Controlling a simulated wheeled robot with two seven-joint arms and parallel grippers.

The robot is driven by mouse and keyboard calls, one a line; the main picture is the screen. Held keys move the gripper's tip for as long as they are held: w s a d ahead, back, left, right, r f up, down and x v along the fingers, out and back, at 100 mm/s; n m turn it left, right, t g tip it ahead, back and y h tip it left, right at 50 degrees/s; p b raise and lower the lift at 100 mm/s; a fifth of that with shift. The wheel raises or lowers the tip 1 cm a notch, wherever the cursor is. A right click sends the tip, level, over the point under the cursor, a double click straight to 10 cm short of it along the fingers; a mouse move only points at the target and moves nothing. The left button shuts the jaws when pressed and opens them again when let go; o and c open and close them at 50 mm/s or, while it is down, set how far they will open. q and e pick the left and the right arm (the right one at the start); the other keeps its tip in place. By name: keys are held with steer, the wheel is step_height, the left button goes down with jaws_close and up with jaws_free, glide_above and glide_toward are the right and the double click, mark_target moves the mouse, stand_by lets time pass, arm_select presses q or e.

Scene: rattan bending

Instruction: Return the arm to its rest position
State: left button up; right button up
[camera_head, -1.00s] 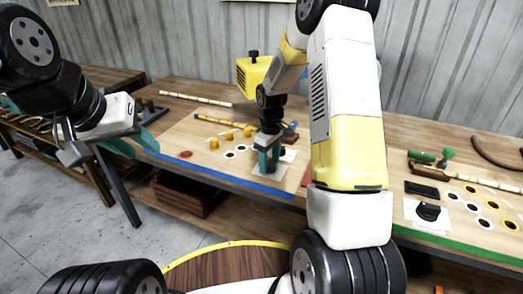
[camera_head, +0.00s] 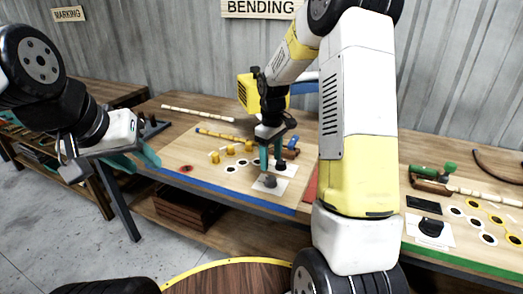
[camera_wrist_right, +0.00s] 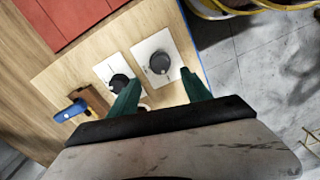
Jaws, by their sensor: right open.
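My right arm bends over the bench in the head view. Its gripper (camera_head: 271,156) points down with its teal fingers apart, above and just behind a dark knob (camera_head: 270,182) on a white card. In the right wrist view the open gripper (camera_wrist_right: 160,92) has teal fingers either side of empty space; a dark round knob (camera_wrist_right: 159,62) on a white card lies beyond it. My left gripper (camera_head: 138,160) hangs empty in front of the bench at the left. Its finger gap is unclear from this angle.
A second dark knob (camera_head: 280,165) is near the right fingers. Yellow pegs and a blue-and-yellow rod (camera_head: 218,134) lie on the wooden board. The bench (camera_head: 160,125) continues right behind my arm, with a black switch (camera_head: 431,227) and several ringed discs. A round wooden top (camera_head: 235,277) is at the front.

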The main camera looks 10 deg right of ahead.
steer(key=s+a+r+m+t+y, duration=0.1)
steer(key=s+r+m+t, duration=0.35)
steer(key=s+r, duration=1.15)
steer(key=s+a+r+m+t+y, duration=0.1)
steer(key=s+r+m, duration=0.2)
steer(key=s, duration=0.5)
steer(key=shift+s+r+t, duration=0.3)
steer(key=shift+t, duration=0.05)
